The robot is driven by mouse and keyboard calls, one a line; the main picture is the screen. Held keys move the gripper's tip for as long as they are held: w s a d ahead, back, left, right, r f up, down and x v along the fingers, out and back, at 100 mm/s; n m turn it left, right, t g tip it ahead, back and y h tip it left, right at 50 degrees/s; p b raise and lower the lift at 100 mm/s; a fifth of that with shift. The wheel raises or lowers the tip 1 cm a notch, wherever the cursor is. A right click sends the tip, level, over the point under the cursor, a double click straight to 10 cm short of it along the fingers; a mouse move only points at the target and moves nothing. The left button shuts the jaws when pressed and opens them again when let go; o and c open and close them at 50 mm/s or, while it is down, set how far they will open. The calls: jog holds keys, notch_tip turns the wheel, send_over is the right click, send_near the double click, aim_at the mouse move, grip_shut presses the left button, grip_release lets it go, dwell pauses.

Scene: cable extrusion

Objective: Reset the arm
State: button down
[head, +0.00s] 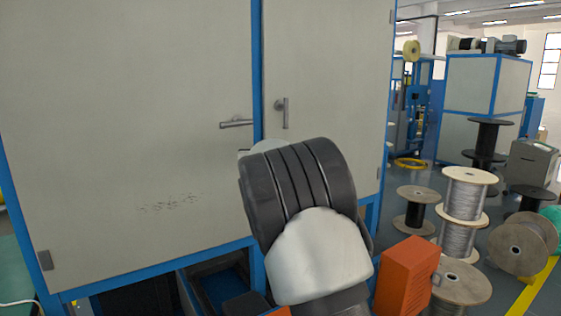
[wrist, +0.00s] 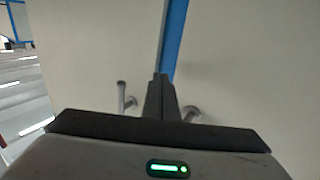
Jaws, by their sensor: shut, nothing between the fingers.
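My gripper (wrist: 160,80) shows in the wrist view with its dark fingers together and nothing between them. It points toward the pale cabinet front, near the blue post (wrist: 175,35) between two panels. In the head view my arm covers the gripper. The cabinet has a left door (head: 120,110) with a level handle (head: 237,123) and a right door (head: 335,70) with an upright handle (head: 281,112). Both doors look shut. In the wrist view one handle (wrist: 122,97) is left of the fingers and the other (wrist: 191,113) is right. I cannot tell the gap to the door.
An orange box (head: 405,275) stands close at the right of my arm. Wooden cable spools (head: 467,195) and a dark spool (head: 488,140) crowd the floor at right. A blue-framed machine (head: 485,85) stands behind them. The cabinet fills the left and middle.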

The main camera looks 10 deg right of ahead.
jog(key=s+d+f+g+y, duration=0.1)
jog(key=s+f+g, duration=0.35)
jog(key=s, duration=1.45)
jog(key=s+d+f+n+g, duration=0.1)
jog(key=s+f+g, duration=0.35)
jog(key=s, duration=1.35)
jog(key=s+d+f+g+y, duration=0.1)
jog(key=s+f+g, duration=0.3)
jog(key=s, duration=1.5)
notch_tip(320, 180, up, 24)
jog(key=p, duration=2.4)
jog(key=shift+w+t, duration=0.3)
jog(key=shift+w, duration=0.05)
jog(key=shift+d+f, duration=0.1)
jog(key=shift+f, duration=0.05)
